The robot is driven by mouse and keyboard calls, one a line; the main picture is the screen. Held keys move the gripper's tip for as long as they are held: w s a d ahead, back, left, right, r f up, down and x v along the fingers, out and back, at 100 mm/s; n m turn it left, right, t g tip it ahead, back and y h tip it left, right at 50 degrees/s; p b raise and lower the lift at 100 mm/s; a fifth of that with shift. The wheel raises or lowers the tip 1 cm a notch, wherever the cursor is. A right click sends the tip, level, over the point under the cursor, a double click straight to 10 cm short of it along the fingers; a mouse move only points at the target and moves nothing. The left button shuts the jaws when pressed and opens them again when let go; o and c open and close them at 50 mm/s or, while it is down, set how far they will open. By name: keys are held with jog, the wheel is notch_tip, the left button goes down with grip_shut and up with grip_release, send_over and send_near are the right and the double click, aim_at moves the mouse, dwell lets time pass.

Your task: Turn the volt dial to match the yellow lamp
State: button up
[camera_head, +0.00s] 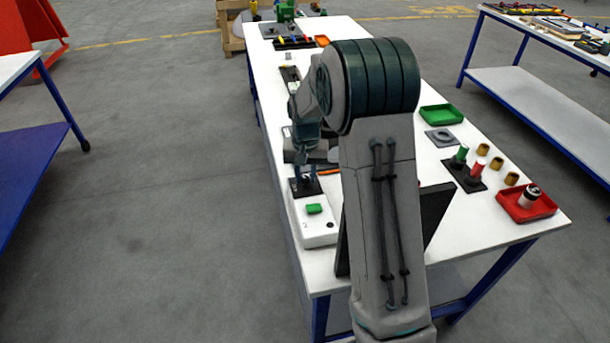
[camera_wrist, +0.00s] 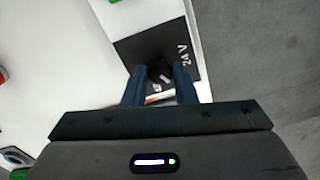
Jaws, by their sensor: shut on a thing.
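The volt dial (camera_wrist: 160,71) is a dark round knob on a black plate with the white mark "24 V" beside it in the wrist view. My gripper (camera_wrist: 160,84) is shut on the dial, one blue finger on each side. Its pointer and the other marks are mostly hidden by the fingers. In the head view my gripper (camera_head: 304,183) reaches down onto the black dial plate (camera_head: 315,187) at the table's left edge. I cannot make out a lit yellow lamp in either view.
A white box (camera_head: 318,232) with a green button (camera_head: 314,209) stands just in front of the dial plate. A green tray (camera_head: 441,115), a red tray (camera_head: 526,204) and several small cylinders lie on the right of the white table. My arm hides the table's middle.

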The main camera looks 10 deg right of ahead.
aim_at(305, 179)
jog(key=shift+r, duration=0.1)
jog(key=o, duration=1)
notch_tip(305, 179, up, 14)
jog(key=b, duration=0.1)
